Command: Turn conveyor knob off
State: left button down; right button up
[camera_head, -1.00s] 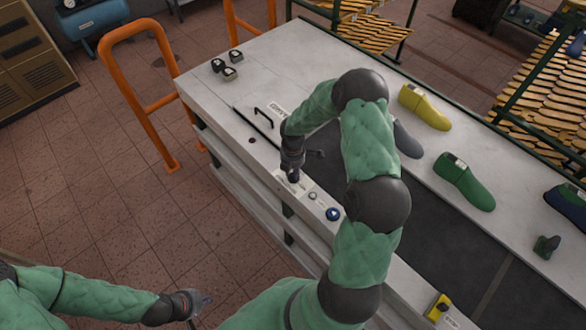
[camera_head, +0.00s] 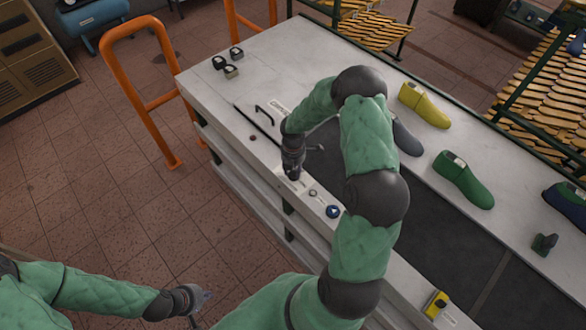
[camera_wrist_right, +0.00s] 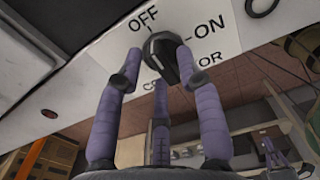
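The black conveyor knob (camera_wrist_right: 163,52) sits on a white plate (camera_wrist_right: 112,45) lettered OFF at its upper left and ON at its right. My right gripper (camera_wrist_right: 159,60) has its purple fingers around the knob. A small gap shows by the left finger; the right fingertip is at the knob's edge, and contact is unclear. In the head view my right gripper (camera_head: 293,175) is down at the bench's near edge and hides the knob. My left gripper (camera_head: 204,297) is over the floor at the lower left, away from the bench; its finger opening is too small to judge.
A blue button (camera_head: 333,211) sits right of the plate, and a yellow switch box (camera_head: 436,305) farther along the edge. Yellow (camera_head: 424,105) and green (camera_head: 463,179) shoe lasts lie beyond the dark belt (camera_head: 440,226). An orange rail (camera_head: 113,85) stands at left.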

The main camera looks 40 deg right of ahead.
dwell(0.3)
notch_tip(320, 180, up, 12)
dwell(0.6)
dwell(0.3)
